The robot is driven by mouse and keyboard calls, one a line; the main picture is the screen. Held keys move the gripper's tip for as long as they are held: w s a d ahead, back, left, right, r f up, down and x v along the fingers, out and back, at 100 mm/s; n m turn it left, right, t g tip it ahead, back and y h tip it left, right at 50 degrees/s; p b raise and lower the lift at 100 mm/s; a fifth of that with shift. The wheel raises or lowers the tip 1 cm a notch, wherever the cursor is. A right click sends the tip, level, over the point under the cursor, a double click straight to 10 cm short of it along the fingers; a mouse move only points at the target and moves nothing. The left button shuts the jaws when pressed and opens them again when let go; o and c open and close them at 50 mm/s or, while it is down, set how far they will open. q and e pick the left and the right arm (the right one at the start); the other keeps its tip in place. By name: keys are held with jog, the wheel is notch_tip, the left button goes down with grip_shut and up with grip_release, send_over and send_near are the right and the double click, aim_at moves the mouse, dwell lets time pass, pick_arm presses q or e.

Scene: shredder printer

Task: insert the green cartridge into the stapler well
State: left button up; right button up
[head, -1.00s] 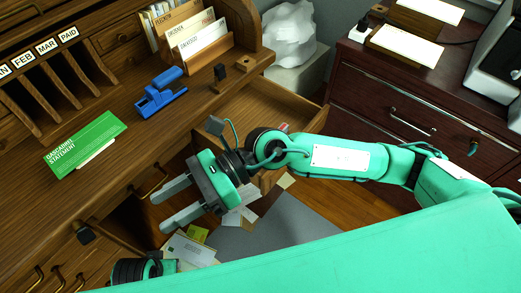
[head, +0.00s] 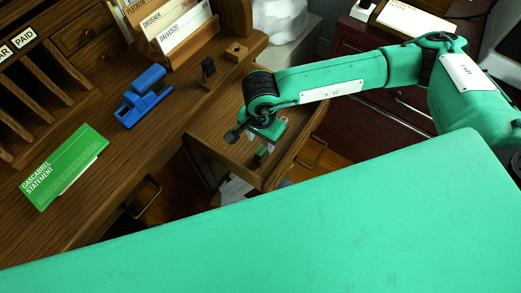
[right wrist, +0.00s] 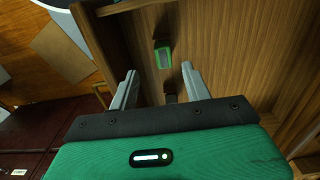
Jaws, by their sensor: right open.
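The green cartridge (head: 262,153) lies in the open wooden drawer, and the right wrist view shows it as a small green block (right wrist: 163,57) on the drawer floor. My right gripper (right wrist: 160,74) points down over the drawer with its fingers spread and nothing held. In the right wrist view the cartridge sits just beyond and between the fingertips, apart from them. The blue stapler (head: 143,97) stands on the desk, left of the drawer; its well cannot be made out clearly. My left gripper is not in view.
The drawer (head: 226,151) is pulled out below the desk edge. A small dark stamp (head: 208,69) and a wooden block (head: 236,51) stand near the desk's right end, by a card holder (head: 190,41).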

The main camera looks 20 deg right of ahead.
aim_at(261, 150)
notch_tip(261, 150, down, 3)
jog(key=shift+r, duration=0.1)
jog(key=shift+w+d+f, duration=0.1)
jog(key=shift+w+f, duration=0.1)
jog(key=shift+f, duration=1.1)
jog(key=shift+w+d+f, duration=0.1)
jog(key=shift+w+f, duration=0.1)
jog(key=shift+f, duration=1.1)
jog(key=c, duration=1.1)
jog(key=shift+o, duration=0.2)
jog(key=shift+r, duration=0.1)
notch_tip(261, 150, up, 20)
jog(key=o, duration=0.4)
jog(key=shift+c, duration=0.2)
grip_shut()
